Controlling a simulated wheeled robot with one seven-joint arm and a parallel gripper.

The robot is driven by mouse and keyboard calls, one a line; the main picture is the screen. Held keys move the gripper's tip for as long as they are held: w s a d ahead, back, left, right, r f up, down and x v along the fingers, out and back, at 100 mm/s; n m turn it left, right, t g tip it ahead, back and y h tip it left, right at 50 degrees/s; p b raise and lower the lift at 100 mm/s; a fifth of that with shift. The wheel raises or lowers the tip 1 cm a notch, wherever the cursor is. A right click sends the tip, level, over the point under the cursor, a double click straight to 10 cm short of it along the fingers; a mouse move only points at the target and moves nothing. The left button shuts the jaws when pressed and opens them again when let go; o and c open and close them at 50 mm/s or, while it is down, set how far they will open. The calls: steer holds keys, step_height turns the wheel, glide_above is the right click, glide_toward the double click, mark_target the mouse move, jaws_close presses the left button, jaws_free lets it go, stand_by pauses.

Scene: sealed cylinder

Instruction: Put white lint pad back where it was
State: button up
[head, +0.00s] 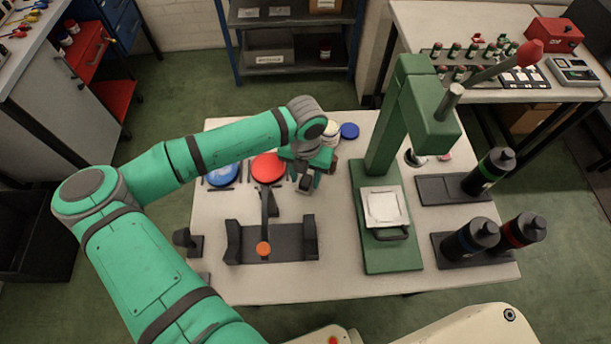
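A white square pad (383,207), which looks like the lint pad, lies on the base of the green press (386,255), just behind a dark handle-like piece. My gripper (305,184) is left of the press, beside the red disc (268,167), and points down. It is apart from the pad. Its fingers are small and partly hidden by my wrist, so I cannot tell whether they are open or hold anything.
A dark cradle (271,243) with an orange-tipped lever stands front left. A blue disc (223,175) and a blue cap (349,131) lie behind. Bare tabletop (335,270) shows between cradle and press.

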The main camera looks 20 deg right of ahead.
mark_target(305, 180)
step_height(305, 180, up, 12)
steer(key=shift+r, duration=0.2)
stand_by(0.5)
stand_by(0.4)
